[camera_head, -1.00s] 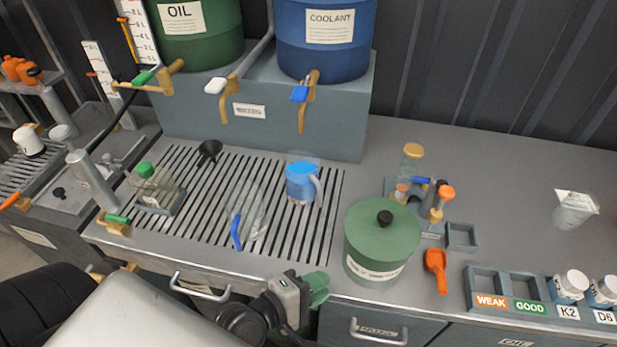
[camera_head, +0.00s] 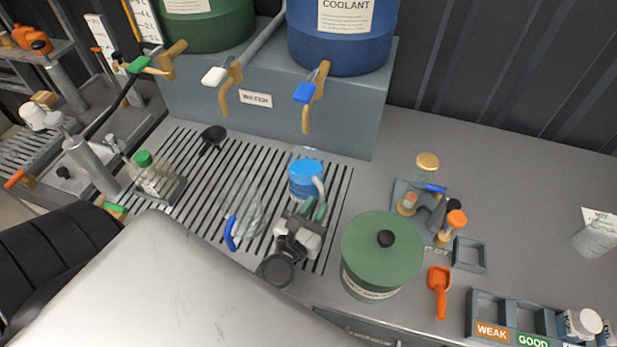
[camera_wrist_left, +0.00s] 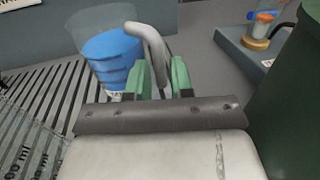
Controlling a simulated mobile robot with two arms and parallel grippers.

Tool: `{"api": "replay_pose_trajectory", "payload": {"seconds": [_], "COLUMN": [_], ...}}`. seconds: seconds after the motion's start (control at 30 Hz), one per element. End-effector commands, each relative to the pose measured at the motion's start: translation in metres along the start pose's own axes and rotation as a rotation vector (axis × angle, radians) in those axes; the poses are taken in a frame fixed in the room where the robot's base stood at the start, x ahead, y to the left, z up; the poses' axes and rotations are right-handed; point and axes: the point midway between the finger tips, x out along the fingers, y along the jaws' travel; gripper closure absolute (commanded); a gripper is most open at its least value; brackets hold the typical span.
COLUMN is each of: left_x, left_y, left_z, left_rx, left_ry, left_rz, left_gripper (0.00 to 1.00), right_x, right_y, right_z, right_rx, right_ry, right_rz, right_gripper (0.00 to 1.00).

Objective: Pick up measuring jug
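A clear jug with blue liquid (camera_head: 304,176) and a pale grey handle stands on the slatted drain grid; it also shows in the left wrist view (camera_wrist_left: 112,55). A second clear jug (camera_head: 246,212) with a blue handle sits on the grid to its left; its "ml" markings show at the left wrist view's edge (camera_wrist_left: 22,140). My left gripper (camera_head: 313,209) is low, just in front of the blue-liquid jug. Its green fingers (camera_wrist_left: 164,78) are apart, with the grey handle reaching down between their tips; contact cannot be told. My right gripper is out of view.
A green lidded pot (camera_head: 383,252) stands close to the right of my left gripper. A glass bottle with a green cap (camera_head: 155,177) and a black scoop (camera_head: 211,138) are to the left. The tap block (camera_head: 270,110) rises behind. An orange scoop (camera_head: 438,289) lies right.

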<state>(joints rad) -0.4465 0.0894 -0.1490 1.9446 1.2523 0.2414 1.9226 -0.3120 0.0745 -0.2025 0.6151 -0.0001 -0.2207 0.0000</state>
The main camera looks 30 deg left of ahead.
Motion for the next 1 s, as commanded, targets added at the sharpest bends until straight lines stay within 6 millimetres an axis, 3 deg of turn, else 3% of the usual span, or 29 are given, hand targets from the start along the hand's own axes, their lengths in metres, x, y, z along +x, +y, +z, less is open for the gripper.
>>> {"api": "replay_pose_trajectory", "payload": {"seconds": [0.4, 0.67, 0.8, 1.0], "left_x": [0.051, 0.052, 0.052, 0.052], "left_y": [0.002, 0.001, 0.001, 0.002], "left_z": [-0.004, -0.005, -0.005, -0.005], "left_rx": [0.002, 0.002, 0.002, 0.002], "left_ry": [0.0, 0.0, 0.0, 0.0], "left_rz": [-0.001, -0.001, -0.001, -0.001], "left_gripper": [0.78, 0.78, 0.99, 1.0], "right_x": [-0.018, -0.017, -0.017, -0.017], "right_y": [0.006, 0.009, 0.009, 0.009], "right_z": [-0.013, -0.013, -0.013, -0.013], "right_rx": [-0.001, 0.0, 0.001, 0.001], "right_ry": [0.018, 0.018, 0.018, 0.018], "right_rz": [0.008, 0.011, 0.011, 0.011], "right_gripper": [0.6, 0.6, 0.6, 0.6]}}
